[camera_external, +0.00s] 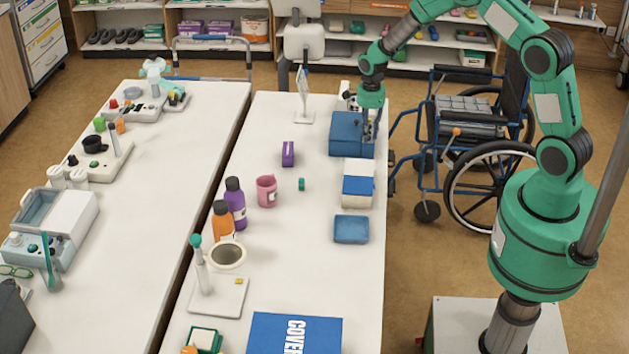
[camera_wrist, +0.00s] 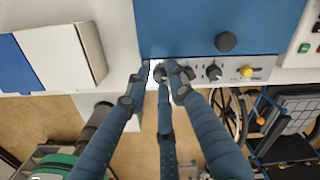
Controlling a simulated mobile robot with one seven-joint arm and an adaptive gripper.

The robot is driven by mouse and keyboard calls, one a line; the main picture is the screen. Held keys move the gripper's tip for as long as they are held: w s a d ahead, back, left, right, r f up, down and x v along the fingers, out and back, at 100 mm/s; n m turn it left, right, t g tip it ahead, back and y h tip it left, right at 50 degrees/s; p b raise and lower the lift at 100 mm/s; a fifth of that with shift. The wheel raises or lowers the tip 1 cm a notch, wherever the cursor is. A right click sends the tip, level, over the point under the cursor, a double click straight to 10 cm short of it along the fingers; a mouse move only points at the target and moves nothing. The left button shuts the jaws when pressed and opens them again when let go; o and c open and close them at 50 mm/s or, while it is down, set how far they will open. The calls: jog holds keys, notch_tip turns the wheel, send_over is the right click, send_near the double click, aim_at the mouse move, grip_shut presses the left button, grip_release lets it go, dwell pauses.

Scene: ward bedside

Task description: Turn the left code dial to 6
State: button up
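The blue box (camera_external: 346,137) stands at the far right edge of the white table, with a blue top in the wrist view (camera_wrist: 180,22). Its pale front panel (camera_wrist: 268,62) carries a row of controls. The dial's number is not readable. In the external view my gripper (camera_external: 371,132) is at the box's right side.
A yellow knob (camera_wrist: 246,71) is further right on the panel, and a black round knob (camera_wrist: 226,41) is on the blue surface. A blue and white box (camera_external: 358,184) stands close by on the table. A wheelchair (camera_external: 470,140) stands right of the table.

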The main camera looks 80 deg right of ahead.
grip_shut()
jog(key=shift+m, duration=1.5)
jog(key=shift+o, duration=0.8)
grip_release()
jog(key=shift+r, duration=0.15)
notch_tip(320, 180, up, 12)
